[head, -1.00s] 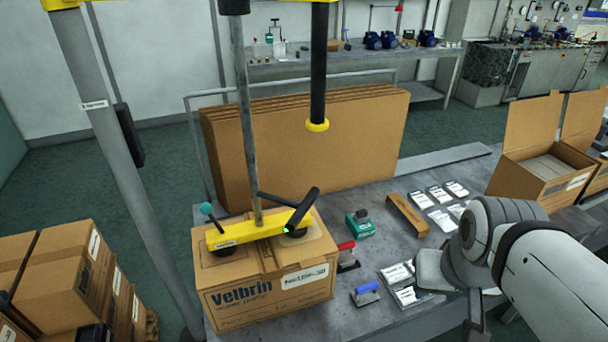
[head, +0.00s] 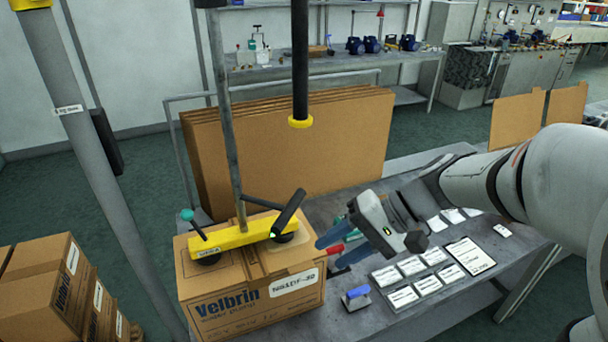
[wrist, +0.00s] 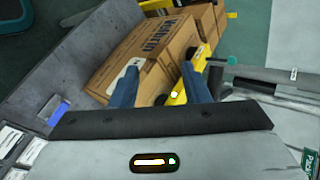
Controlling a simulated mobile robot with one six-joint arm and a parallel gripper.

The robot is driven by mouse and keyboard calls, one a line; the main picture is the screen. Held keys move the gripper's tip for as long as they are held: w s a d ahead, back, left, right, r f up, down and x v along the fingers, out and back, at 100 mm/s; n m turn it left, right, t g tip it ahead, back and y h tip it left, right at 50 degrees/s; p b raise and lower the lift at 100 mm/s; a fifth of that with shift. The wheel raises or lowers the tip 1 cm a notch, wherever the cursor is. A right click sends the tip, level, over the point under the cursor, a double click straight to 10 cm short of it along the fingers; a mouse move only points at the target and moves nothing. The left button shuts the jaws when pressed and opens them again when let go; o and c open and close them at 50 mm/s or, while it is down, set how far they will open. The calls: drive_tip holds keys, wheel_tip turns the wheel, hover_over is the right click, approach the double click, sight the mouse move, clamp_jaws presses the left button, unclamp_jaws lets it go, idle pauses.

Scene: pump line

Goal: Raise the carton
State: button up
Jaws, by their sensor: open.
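The brown Velbrin carton (head: 250,302) stands closed on the near left of the grey table. A yellow lifting bar (head: 232,238) with dark suction cups rests on its top, hung from a grey pole. The bar has a black handle (head: 288,213) with a green light, and a lever with a teal knob (head: 187,215). My gripper (head: 328,254) is open and empty, just right of the carton, its blue fingers pointing toward it. In the wrist view the carton (wrist: 150,45) and the yellow bar (wrist: 180,92) show beyond and between the fingers (wrist: 165,88).
Flat cardboard sheets (head: 290,150) stand behind the carton. Labels (head: 410,267), a clipboard (head: 468,257) and a blue-handled tool (head: 356,296) lie on the table to the right. A grey post (head: 90,170) and stacked cartons (head: 45,285) stand at left. A black hanging tube (head: 300,70) is above.

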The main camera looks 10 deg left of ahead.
sight(291, 211)
drive_tip(key=w+a+y, duration=0.1)
drive_tip(key=w+y, duration=0.1)
drive_tip(key=w+a+r+y, duration=0.1)
drive_tip(key=w+a+y, duration=0.1)
drive_tip(key=w, duration=0.1)
drive_tip(key=w+a+r+y, duration=0.1)
drive_tip(key=w, duration=0.2)
drive_tip(key=shift+a+y+b, duration=0.3)
drive_tip(key=shift+y+b, duration=0.1)
drive_tip(key=p+x, duration=0.1)
drive_tip(key=x, duration=0.5)
drive_tip(key=shift+a+r+p, duration=0.1)
drive_tip(key=shift+r+p, duration=0.05)
drive_tip(key=shift+p, duration=0.15)
drive_tip(key=shift+s+a+f, duration=0.15)
drive_tip(key=shift+a+f, duration=0.05)
drive_tip(key=shift+a, duration=0.5)
drive_tip(key=shift+c, duration=0.3)
clamp_jaws()
